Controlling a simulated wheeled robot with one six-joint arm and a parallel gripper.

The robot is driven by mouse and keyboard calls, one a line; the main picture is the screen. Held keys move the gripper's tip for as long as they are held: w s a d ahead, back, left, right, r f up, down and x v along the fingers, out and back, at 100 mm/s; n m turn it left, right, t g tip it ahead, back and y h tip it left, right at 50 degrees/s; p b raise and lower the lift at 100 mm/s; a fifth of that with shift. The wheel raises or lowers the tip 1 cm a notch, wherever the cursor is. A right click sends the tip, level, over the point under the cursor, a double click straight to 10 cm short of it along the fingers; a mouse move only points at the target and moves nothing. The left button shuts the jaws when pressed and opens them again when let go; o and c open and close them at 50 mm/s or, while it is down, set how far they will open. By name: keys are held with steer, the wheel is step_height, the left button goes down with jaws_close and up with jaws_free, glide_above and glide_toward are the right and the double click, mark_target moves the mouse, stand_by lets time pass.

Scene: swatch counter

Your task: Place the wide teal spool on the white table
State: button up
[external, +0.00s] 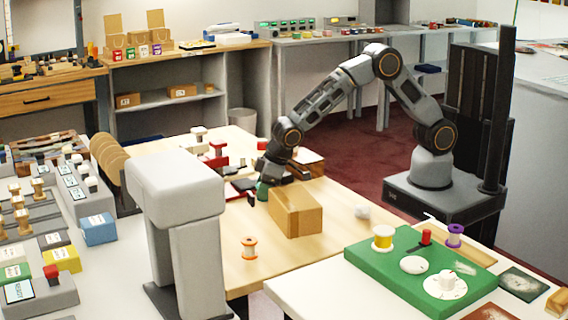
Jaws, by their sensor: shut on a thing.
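My gripper (264,192) is low over the wooden table (330,240), just left of and behind a cardboard box. It is shut on a teal spool (262,188). Only a small teal patch shows between the dark fingers, so the spool's width and whether it touches the wood cannot be told. The white table (310,296) is at the lower right, in front of the wooden table, with a green board on it.
The cardboard box (296,212) stands right beside my gripper. An orange spool (249,248) is near the front. The green board (385,278) bears yellow, red and purple-topped items and white discs. A grey machine (178,185) stands at left. The white table's left part is bare.

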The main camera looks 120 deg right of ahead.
steer(key=shift+r, duration=0.7)
steer(key=s+a+r+b, duration=0.1)
steer(key=s+a+r, duration=0.2)
steer(key=s+r, duration=0.95)
steer(key=n+y+p, duration=0.2)
steer(key=n+p, duration=0.3)
steer(key=p, duration=0.1)
glide_above(332, 207)
steer(key=shift+t, duration=0.3)
step_height(332, 207, down, 12)
steer(key=shift+r, duration=0.15)
